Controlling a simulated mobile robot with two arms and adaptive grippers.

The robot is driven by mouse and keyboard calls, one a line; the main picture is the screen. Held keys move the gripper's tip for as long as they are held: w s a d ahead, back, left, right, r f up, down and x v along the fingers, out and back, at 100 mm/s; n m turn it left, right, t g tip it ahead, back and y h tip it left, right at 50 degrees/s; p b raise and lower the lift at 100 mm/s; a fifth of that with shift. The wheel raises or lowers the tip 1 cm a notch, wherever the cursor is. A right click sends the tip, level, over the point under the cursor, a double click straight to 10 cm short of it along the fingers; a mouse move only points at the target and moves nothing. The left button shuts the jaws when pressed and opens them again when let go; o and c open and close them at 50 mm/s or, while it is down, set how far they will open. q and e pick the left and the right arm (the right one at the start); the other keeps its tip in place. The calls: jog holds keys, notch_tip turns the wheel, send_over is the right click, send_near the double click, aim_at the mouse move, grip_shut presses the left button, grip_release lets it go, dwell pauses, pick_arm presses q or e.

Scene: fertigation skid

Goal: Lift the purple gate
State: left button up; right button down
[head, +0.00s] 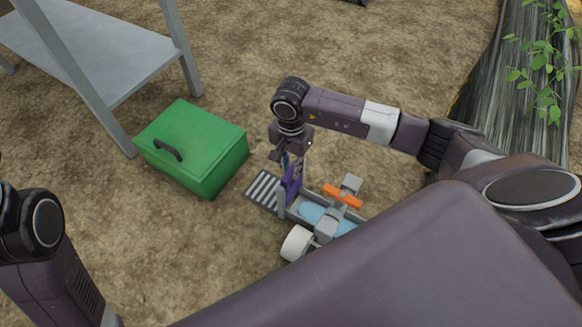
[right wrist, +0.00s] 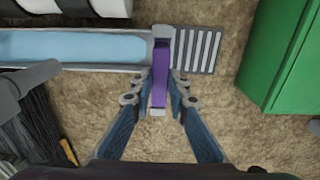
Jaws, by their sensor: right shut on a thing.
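The purple gate (head: 291,184) is a narrow upright plate at the left end of a grey trough (head: 281,215). In the right wrist view the gate (right wrist: 160,72) runs between the blue fingers of my right gripper (right wrist: 161,84). My right gripper (head: 289,162) comes down on the gate from above and is shut on its upper part. The gate's lower edge is hidden, so I cannot tell if it is seated in the trough. My left arm shows at the left edge of the head view, but its gripper does not.
Light blue water (head: 312,213) lies in the trough. A slatted grate (head: 264,190) adjoins the gate end. An orange handle (head: 343,196) and a white cylinder (head: 296,243) sit by the trough. A green box (head: 190,145) and a grey table (head: 105,50) stand left, on bare soil.

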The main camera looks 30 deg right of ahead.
jog(key=c, duration=1.8)
grip_release()
jog(key=shift+c, duration=0.2)
notch_tip(320, 180, up, 12)
